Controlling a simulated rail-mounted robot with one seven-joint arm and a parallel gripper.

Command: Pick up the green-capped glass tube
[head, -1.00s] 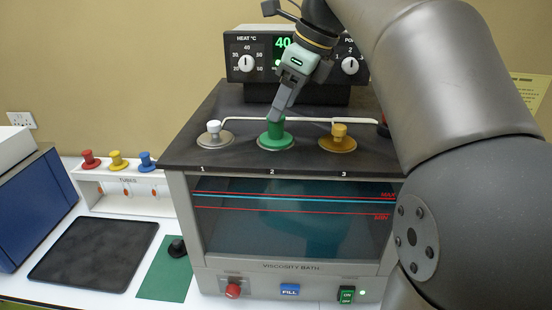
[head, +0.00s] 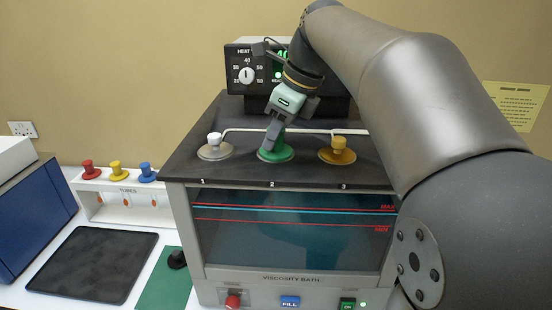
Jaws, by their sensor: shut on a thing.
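The green cap (head: 277,150) of the glass tube sits in hole 2 on the dark top of the viscosity bath, between a white cap (head: 214,146) at hole 1 and a yellow-brown cap (head: 338,149) at hole 3. My gripper (head: 271,144) reaches down from above and is shut on the green cap, its fingers covering part of the knob. The green flange lies flat on the bath top. The tube's glass is not visible below it.
The viscosity bath (head: 184,240) has a glass front window. A white tube rack (head: 95,210) with red, yellow and blue caps stands at left. A black tray (head: 92,264) and a green mat (head: 160,290) with a black knob (head: 177,260) lie in front of it. A control box (head: 238,85) stands behind.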

